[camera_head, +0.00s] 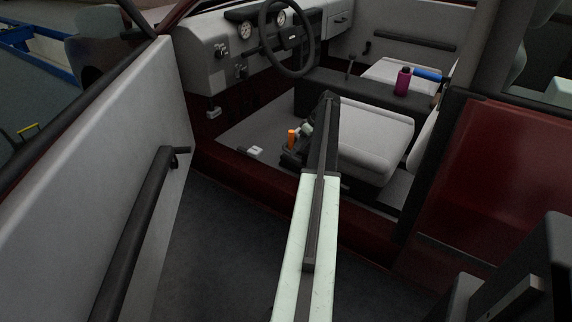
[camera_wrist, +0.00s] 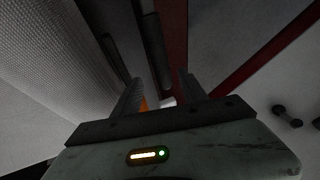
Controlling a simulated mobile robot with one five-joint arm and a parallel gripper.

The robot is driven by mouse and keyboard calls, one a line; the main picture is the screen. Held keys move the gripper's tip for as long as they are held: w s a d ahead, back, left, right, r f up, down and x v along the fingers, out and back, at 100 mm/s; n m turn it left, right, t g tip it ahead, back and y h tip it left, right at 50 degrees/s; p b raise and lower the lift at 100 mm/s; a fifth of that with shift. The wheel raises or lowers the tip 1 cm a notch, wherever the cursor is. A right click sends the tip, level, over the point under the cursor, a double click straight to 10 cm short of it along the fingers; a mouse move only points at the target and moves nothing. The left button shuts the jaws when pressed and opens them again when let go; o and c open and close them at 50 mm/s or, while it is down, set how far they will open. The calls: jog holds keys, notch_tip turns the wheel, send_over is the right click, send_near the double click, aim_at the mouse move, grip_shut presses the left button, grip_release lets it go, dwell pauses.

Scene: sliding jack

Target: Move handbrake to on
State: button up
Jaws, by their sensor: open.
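My arm reaches through the open car door, and my gripper (camera_head: 291,150) is low beside the front seat, partly hidden behind my arm. In the wrist view my gripper (camera_wrist: 160,92) has its two fingers spread apart. A small orange piece (camera_head: 291,136) shows at the gripper; in the wrist view the orange piece (camera_wrist: 144,103) shows beside the left finger. I cannot tell whether it is a part of the car or is touched. A thin dark lever (camera_head: 350,66) stands on the centre console. I cannot tell whether it is the handbrake, and no handbrake is clearly identifiable.
The near front seat (camera_head: 375,140) is right of my arm. The steering wheel (camera_head: 288,38) is above and beyond. The open door (camera_head: 95,150) stands left. A magenta bottle (camera_head: 402,82) stands on the console. A small white piece (camera_head: 255,152) is near the sill.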

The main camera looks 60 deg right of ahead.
aim_at(290, 160)
jog(key=b+x, duration=0.6)
jog(key=x, duration=0.2)
jog(key=shift+a, duration=0.1)
jog(key=shift+w+r, duration=0.1)
jog(key=shift+r, duration=0.05)
grip_shut()
dwell(1.0)
